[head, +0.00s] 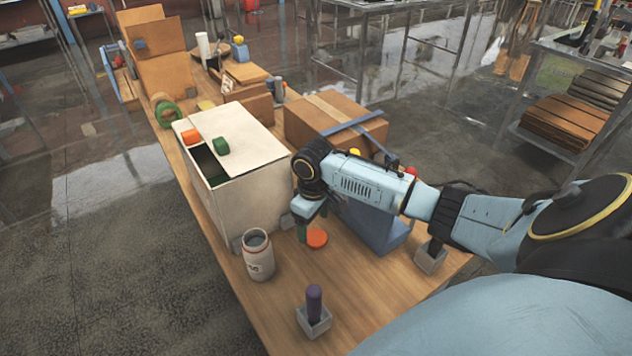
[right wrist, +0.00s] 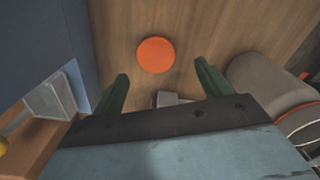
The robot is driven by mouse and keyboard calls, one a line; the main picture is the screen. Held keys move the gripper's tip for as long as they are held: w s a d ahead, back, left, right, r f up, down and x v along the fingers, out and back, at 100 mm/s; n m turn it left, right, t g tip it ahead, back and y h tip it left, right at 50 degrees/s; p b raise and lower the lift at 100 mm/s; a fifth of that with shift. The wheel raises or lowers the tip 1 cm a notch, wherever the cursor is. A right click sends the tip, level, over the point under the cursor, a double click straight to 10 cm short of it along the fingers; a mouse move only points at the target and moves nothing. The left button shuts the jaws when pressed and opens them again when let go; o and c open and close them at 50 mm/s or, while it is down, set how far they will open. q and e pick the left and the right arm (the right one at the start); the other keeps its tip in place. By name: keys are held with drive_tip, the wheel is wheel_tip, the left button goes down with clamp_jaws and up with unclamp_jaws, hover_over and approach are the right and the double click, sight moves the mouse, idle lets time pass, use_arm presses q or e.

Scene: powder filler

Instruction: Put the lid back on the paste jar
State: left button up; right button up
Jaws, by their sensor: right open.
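The paste jar (head: 258,256) stands upright and open on the table, left of my right gripper. It also shows at the right side of the right wrist view (right wrist: 270,85). The orange lid (head: 317,238) lies flat on the table, right of the jar. In the right wrist view the lid (right wrist: 155,55) lies just beyond and between the two green fingers. My right gripper (head: 310,228) is above the table by the lid, open and empty, with its fingers (right wrist: 162,85) spread apart. My left gripper is not in view.
A white box (head: 250,165) with an orange and a green block on top stands behind the jar. A blue stand (head: 375,228) is right of the lid. A grey holder with a purple handle (head: 314,312) stands at the front. A cardboard box (head: 320,115) is behind.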

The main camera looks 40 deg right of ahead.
sight(314, 236)
drive_tip(key=shift+w+d+f+b, duration=0.15)
drive_tip(key=shift+f+b, duration=0.1)
drive_tip(key=shift+f, duration=1.05)
drive_tip(key=shift+w+d+f+b, duration=0.1)
drive_tip(key=shift+f+b, duration=0.15)
drive_tip(key=shift+f, duration=1.05)
drive_tip(key=c, duration=1)
